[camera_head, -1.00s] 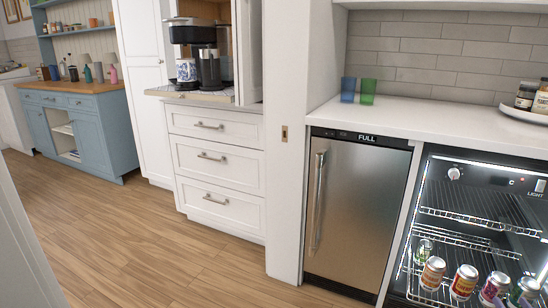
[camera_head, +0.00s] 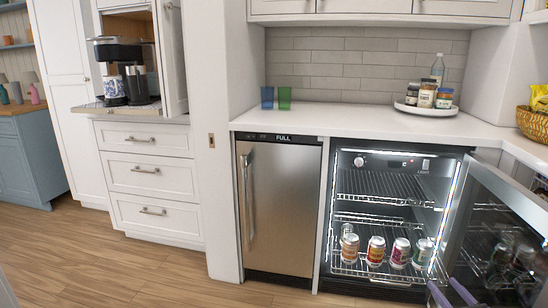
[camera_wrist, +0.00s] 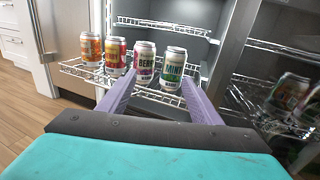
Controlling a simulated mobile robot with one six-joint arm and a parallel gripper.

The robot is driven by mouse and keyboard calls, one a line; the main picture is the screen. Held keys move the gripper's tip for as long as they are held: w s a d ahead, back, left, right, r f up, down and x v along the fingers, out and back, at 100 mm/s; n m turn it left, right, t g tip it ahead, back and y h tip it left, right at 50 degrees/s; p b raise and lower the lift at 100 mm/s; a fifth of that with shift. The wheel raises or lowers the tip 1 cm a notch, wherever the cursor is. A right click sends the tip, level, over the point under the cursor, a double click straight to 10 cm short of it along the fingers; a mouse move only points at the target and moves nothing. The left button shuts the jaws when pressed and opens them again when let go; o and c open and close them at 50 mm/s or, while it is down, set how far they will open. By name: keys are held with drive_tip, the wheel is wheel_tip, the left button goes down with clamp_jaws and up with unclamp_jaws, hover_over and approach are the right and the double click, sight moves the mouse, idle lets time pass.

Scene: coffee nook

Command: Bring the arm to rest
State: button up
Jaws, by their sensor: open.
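My gripper (camera_wrist: 157,80) is open, its two purple fingers apart and nothing held between them. It points toward the open glass-door fridge. The fingertips appear just short of the pulled-out wire rack (camera_wrist: 74,66) with its row of cans. A berry can (camera_wrist: 144,62) shows beyond the gap between the fingers, and a mint can (camera_wrist: 174,70) stands to its right. In the head view only the purple fingertips of my gripper (camera_head: 450,294) show at the bottom edge, in front of the fridge and near its open door (camera_head: 497,215). The rest of the arm is out of view.
The open fridge door stands close on the right. A shut steel appliance (camera_head: 282,205) is left of the fridge. Above is a white counter (camera_head: 345,118) with two cups, a tray of jars and a basket (camera_head: 535,122). Wooden floor (camera_head: 110,265) lies clear at the left.

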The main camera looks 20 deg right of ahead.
drive_tip(key=w+a+r+n+y+p, duration=0.3)
drive_tip(key=w+a+y+p, duration=0.55)
drive_tip(key=w+a, duration=1.3)
drive_tip(key=w+a+f+n+g+y+p, duration=0.1)
drive_tip(key=a+f+n+g+y+p, duration=0.15)
drive_tip(key=a, duration=0.75)
drive_tip(key=w+a+f+n+g+y+p, duration=0.1)
drive_tip(key=w+a+n+g+p, duration=0.15)
drive_tip(key=a, duration=0.75)
drive_tip(key=w+a+f+n+g+y+p, duration=0.1)
drive_tip(key=a+n+y+p, duration=0.2)
drive_tip(key=a, duration=0.7)
drive_tip(key=s+a+f+n+g+p, duration=0.3)
drive_tip(key=s+a+n+g+p, duration=0.25)
drive_tip(key=s+a, duration=0.5)
drive_tip(key=s+a+f+n+g+p, duration=0.3)
drive_tip(key=s+a+n+g+p, duration=0.35)
drive_tip(key=a, duration=0.65)
drive_tip(key=s+f+n+g+h, duration=0.1)
drive_tip(key=s+n+g+h, duration=0.25)
drive_tip(key=s+n, duration=0.6)
drive_tip(key=s+d+f+n+h, duration=0.1)
drive_tip(key=s+d+n+h, duration=0.4)
drive_tip(key=d, duration=0.5)
drive_tip(key=shift+s+d+n+g+h+p, duration=0.35)
drive_tip(key=shift+s+n+g, duration=0.1)
drive_tip(key=shift+s+n, duration=0.75)
